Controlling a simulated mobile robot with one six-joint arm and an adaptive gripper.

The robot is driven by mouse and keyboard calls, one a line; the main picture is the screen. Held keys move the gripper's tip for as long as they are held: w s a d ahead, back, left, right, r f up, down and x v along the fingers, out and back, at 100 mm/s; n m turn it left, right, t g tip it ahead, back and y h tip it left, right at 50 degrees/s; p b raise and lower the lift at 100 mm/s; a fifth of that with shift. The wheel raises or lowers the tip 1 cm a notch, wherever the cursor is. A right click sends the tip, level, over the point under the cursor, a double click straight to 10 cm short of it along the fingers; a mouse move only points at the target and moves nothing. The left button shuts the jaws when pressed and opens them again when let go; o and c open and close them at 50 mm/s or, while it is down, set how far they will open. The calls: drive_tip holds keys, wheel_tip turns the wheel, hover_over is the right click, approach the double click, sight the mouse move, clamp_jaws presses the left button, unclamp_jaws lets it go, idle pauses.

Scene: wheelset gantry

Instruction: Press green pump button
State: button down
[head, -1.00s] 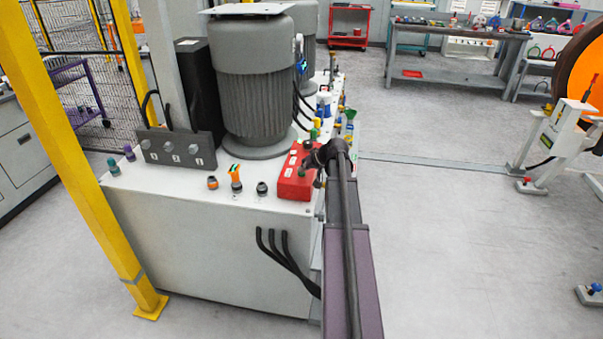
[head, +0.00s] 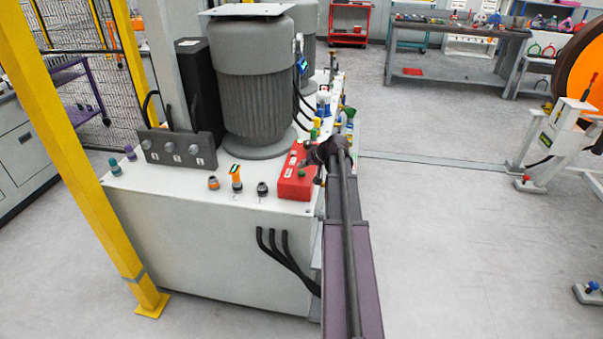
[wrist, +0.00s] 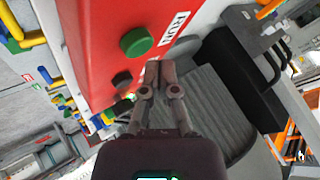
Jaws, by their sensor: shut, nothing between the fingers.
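A red control box (head: 296,185) sits on the near right part of the white pump cabinet's top. It fills the upper left of the wrist view (wrist: 95,55). Its green button (wrist: 138,41) is a round raised cap beside a white label reading "RUN". A darker round button (wrist: 121,80) is farther along the same face. My gripper (wrist: 157,68) is shut and empty. In the wrist view its fingertips appear just right of and below the green button, with a gap in the picture. Whether they touch the box face cannot be told. In the head view my wrist partly covers the box's right side.
A large grey ribbed motor (head: 253,85) stands right behind the box. Small knobs (head: 236,185) and a dark gauge block (head: 178,148) stand on the cabinet top (head: 165,185). A yellow post (head: 75,150) rises at left.

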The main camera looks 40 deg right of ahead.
sight(302, 173)
drive_tip(key=shift+r+p, duration=2.45)
drive_tip(key=shift+r, duration=0.1)
drive_tip(key=s+a+f+n+g, duration=0.1)
drive_tip(key=s+a+f+g, duration=0.15)
drive_tip(key=a, duration=0.85)
drive_tip(key=s+a+f+n+g, duration=0.1)
drive_tip(key=s+a+n+g, duration=0.15)
drive_tip(key=a, duration=0.95)
drive_tip(key=s+a+f+n+g, duration=0.1)
drive_tip(key=s+a+f+g, duration=0.15)
drive_tip(key=a, duration=0.85)
drive_tip(key=s+a+n+g+h, duration=0.1)
drive_tip(key=s+a+h, duration=0.1)
drive_tip(key=s+a, duration=0.7)
drive_tip(key=shift+a+h, duration=0.2)
drive_tip(key=shift+h, duration=0.1)
drive_tip(key=shift+d+r, duration=0.1)
drive_tip(key=shift+r, duration=0.05)
